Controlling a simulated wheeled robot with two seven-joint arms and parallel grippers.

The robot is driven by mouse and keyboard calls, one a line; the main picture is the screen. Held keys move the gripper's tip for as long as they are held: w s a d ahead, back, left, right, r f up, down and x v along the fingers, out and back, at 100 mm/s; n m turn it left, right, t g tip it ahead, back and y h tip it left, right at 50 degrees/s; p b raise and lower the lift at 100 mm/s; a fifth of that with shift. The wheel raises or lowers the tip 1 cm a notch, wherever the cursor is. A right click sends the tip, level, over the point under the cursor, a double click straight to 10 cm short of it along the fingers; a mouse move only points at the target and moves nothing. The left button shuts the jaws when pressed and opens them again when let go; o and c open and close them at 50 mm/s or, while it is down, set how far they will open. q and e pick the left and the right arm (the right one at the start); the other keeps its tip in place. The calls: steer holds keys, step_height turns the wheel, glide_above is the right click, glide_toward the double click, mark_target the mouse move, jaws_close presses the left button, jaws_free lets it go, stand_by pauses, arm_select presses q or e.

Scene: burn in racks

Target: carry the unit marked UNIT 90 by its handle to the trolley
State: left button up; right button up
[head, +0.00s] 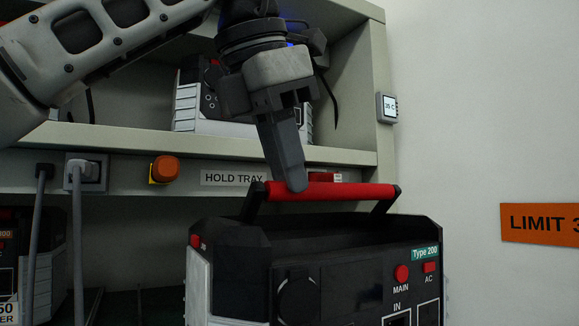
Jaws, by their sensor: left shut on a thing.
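A black and grey power unit (250,262) with a red handle (345,191) fills the lower middle of the head view. It carries a "Type 200" label, a red MAIN button and a red AC button; no "UNIT 90" mark shows, and its lower part is cut off by the frame. My left gripper (291,186) comes down from above and is shut on the red handle near its left end. The handle stands raised above the unit. My right gripper is not in view. No trolley is in view.
A shelf rack (345,157) stands behind, with another unit (187,108) on its upper shelf. Its front rail holds a "HOLD TRAY" label (232,178), an orange knob (164,170) and plugged cables (77,230). A bare wall with an orange sign (540,224) is right.

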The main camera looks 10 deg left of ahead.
arm_select(q)
steer(key=shift+w+a+r, duration=0.25)
steer(key=shift+w+a, duration=0.4)
steer(key=shift+w, duration=0.25)
steer(key=shift+w+a+r, duration=0.25)
steer(key=shift+w+a, duration=0.4)
steer(key=shift+w, duration=0.25)
steer(key=o, duration=1.9)
steer(key=shift+s+r, duration=0.1)
steer(key=shift+r, duration=0.05)
steer(key=shift+v, duration=2.4)
